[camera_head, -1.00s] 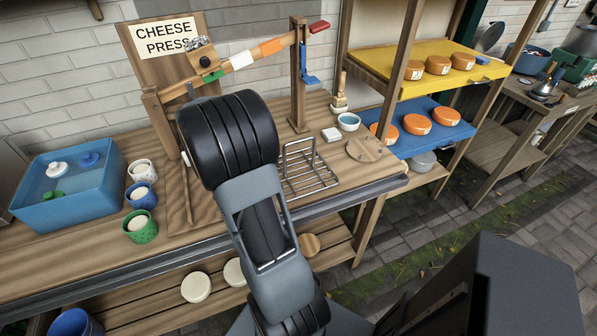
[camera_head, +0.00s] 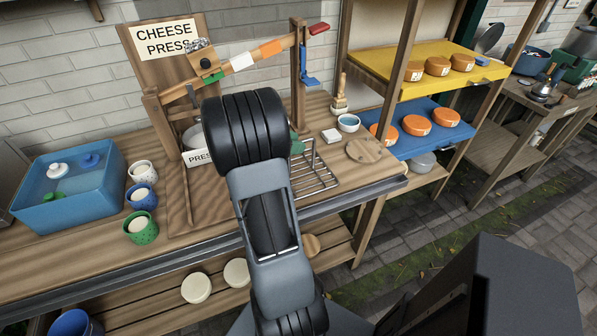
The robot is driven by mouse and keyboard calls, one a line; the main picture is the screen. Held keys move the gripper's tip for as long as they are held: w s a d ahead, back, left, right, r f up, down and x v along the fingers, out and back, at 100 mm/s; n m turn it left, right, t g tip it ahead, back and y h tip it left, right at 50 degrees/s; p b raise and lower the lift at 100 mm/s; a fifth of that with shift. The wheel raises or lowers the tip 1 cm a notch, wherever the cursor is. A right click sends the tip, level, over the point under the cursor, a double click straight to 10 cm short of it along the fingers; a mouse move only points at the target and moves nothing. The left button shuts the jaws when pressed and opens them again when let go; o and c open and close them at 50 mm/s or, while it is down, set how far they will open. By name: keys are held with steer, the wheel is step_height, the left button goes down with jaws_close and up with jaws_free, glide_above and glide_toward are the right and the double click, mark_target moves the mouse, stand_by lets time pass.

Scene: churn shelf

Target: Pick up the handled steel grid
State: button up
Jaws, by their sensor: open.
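The steel grid (camera_head: 316,173) lies on the wooden bench, just right of my arm's black joint. Its bars show on the right side; its left part and most of its upright handle are hidden behind my arm. A small green piece (camera_head: 296,144), seemingly part of my gripper, shows past the right edge of the black joint, over where the handle stands. The rest of my gripper is hidden behind the arm. I cannot tell whether it touches the handle, and nothing is seen held.
A wooden post (camera_head: 299,80) of the cheese press stands behind the grid. A white block (camera_head: 331,136), a small blue bowl (camera_head: 348,123) and a round wooden board (camera_head: 364,150) sit to its right. Cups and a blue tub (camera_head: 70,205) are at left.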

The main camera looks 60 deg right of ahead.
steer(key=shift+c, duration=0.2)
jaws_close()
stand_by(1.1)
